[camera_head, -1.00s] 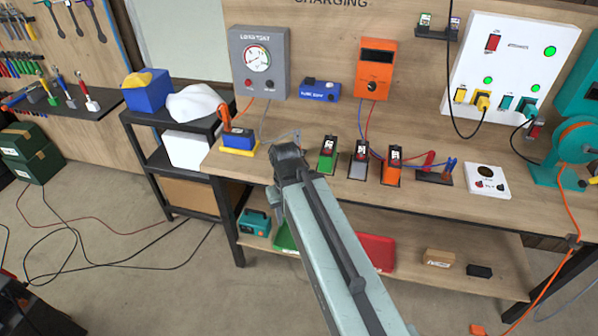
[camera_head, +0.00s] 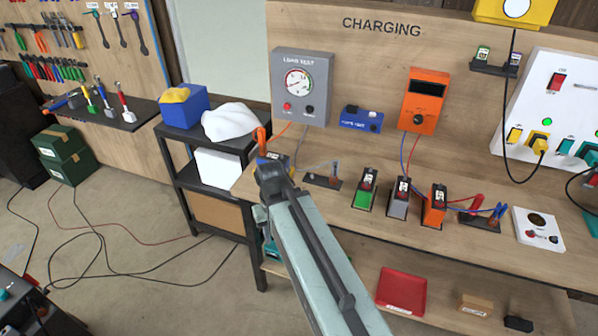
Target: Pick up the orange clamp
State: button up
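The orange clamp (camera_head: 262,140) stands upright at the left end of the bench, at the back of a small blue unit (camera_head: 279,157). An orange wire runs from near the clamp up to the grey load tester (camera_head: 302,88). The dark end joint of my arm lies just below the clamp in the picture and covers most of the blue unit and the clamp's lower part. I cannot tell whether the arm touches either. My gripper's fingers do not show; they are hidden beyond the arm's end.
To the right on the bench (camera_head: 345,212) stand a clamp holder (camera_head: 322,180), a green battery (camera_head: 366,190), a grey one (camera_head: 399,199) and an orange one (camera_head: 435,205). A black shelf cart (camera_head: 185,172) stands left of the bench. Cables lie on the floor.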

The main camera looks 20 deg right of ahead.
aim_at(262, 136)
jog(key=u, duration=0.05)
jog(key=i, duration=0.9)
jog(key=z, duration=0.65)
jog(key=i, duration=0.45)
jog(key=z, duration=0.35)
